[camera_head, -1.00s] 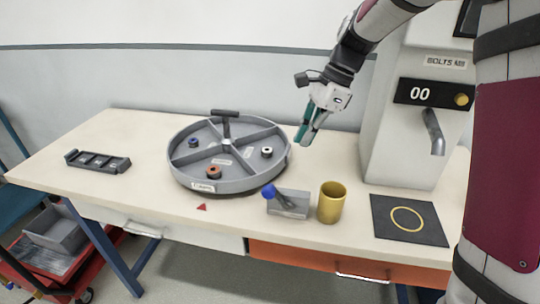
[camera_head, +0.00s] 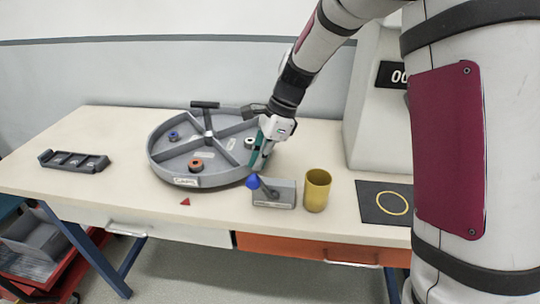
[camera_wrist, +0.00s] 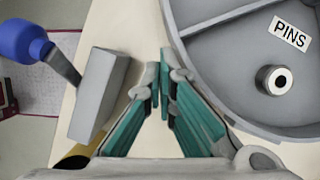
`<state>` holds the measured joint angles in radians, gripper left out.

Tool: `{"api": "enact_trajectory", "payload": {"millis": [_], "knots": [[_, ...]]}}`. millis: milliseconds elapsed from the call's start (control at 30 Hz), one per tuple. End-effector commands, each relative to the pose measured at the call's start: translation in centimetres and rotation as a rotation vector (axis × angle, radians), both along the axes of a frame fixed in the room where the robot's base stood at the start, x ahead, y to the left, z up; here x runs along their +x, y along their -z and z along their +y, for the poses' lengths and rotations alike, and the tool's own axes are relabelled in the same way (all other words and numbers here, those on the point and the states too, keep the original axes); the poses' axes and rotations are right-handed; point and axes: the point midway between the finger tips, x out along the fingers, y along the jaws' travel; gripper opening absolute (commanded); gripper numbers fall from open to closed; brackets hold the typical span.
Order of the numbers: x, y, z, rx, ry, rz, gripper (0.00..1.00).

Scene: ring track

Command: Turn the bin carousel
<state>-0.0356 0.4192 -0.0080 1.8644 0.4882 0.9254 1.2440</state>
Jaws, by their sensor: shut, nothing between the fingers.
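A blue, a red-brown (camera_head: 196,165) and a white ring part (camera_head: 249,143) sit in separate compartments. My gripper (camera_head: 256,167) has teal fingers, shut and empty, pointing down at the carousel's right front rim. In the wrist view my gripper (camera_wrist: 160,75) is between the rim (camera_wrist: 215,95) and a grey block with a blue-knobbed lever (camera_wrist: 22,42). A "PINS" label (camera_wrist: 289,34) shows inside the tray. I cannot tell whether the fingers touch the rim.
The lever block (camera_head: 274,194) stands close in front of my gripper, with a gold cup (camera_head: 317,190) right of it. A black mat with a yellow ring (camera_head: 370,205) lies farther right. A dark slotted rack (camera_head: 74,161) lies left. A red triangle (camera_head: 185,202) marks the table.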

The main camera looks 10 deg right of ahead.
Motion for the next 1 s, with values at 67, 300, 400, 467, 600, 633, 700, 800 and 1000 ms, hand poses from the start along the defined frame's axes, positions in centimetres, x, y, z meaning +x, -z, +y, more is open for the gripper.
{"api": "enact_trajectory", "payload": {"millis": [67, 300, 400, 467, 600, 633, 700, 800, 1000], "knots": [[0.0, 0.0, 0.3, 0.000, -0.001, 0.000, 0.00], [0.0, 0.0, 0.4, 0.000, 0.000, 0.000, 0.00], [0.0, 0.0, 0.4, 0.000, 0.000, 0.000, 0.00], [0.0, 0.0, 0.4, 0.000, 0.001, -0.001, 0.00], [-0.2, -0.1, 0.6, -0.001, 0.013, 0.000, 0.00], [-0.3, -0.1, 0.7, -0.001, 0.017, 0.000, 0.00], [-0.5, -0.1, 0.9, -0.001, 0.029, 0.000, 0.00], [-0.5, -0.1, 1.1, -0.001, 0.043, -0.001, 0.00], [-0.7, -0.1, 1.5, 0.000, 0.061, 0.001, 0.00]]}}
